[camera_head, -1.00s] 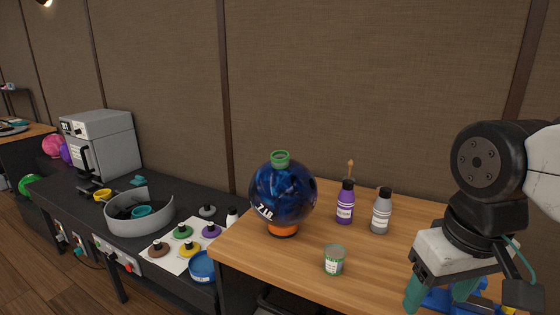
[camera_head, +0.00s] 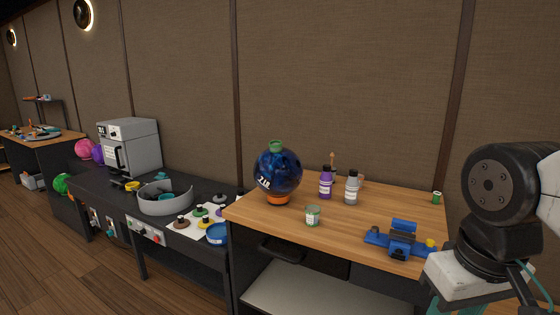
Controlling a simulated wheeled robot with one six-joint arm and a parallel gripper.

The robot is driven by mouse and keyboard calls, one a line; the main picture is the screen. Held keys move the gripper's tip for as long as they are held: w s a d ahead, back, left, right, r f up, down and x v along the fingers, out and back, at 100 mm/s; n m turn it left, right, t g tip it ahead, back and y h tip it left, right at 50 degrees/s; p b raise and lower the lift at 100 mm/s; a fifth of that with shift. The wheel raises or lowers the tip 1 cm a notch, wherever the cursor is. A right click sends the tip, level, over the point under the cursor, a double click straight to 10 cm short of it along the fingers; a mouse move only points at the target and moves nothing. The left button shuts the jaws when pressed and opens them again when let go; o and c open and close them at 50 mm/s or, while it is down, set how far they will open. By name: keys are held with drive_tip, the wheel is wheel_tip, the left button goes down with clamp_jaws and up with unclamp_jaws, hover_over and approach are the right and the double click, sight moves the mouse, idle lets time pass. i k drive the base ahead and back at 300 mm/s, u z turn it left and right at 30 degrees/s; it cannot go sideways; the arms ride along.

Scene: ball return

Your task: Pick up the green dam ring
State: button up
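A green ring (camera_head: 276,146) sits on top of a dark blue bowling ball (camera_head: 277,174) on the wooden bench; it looks like the dam ring. The ball rests on an orange stand (camera_head: 278,199). My gripper (camera_head: 446,308) is at the bottom right, far to the right of the ring and apart from it. Only the top of a teal finger shows; the fingertips are cut off by the frame edge, so I cannot tell what lies between them.
On the wooden bench (camera_head: 380,205) stand a purple bottle (camera_head: 325,186), a grey bottle (camera_head: 351,190), a green-labelled tin (camera_head: 313,216), a blue vise (camera_head: 401,239) and a small green spool (camera_head: 437,198). A black counter with a grey basin (camera_head: 165,204) and an oven (camera_head: 130,147) is left.

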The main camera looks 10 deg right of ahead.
sight(276, 147)
drive_tip(key=u, duration=1.35)
drive_tip(key=i, duration=1.1)
drive_tip(key=u, duration=0.5)
drive_tip(key=i, duration=0.9)
drive_tip(key=z, duration=1.05)
drive_tip(key=i, duration=0.9)
drive_tip(key=z, duration=0.95)
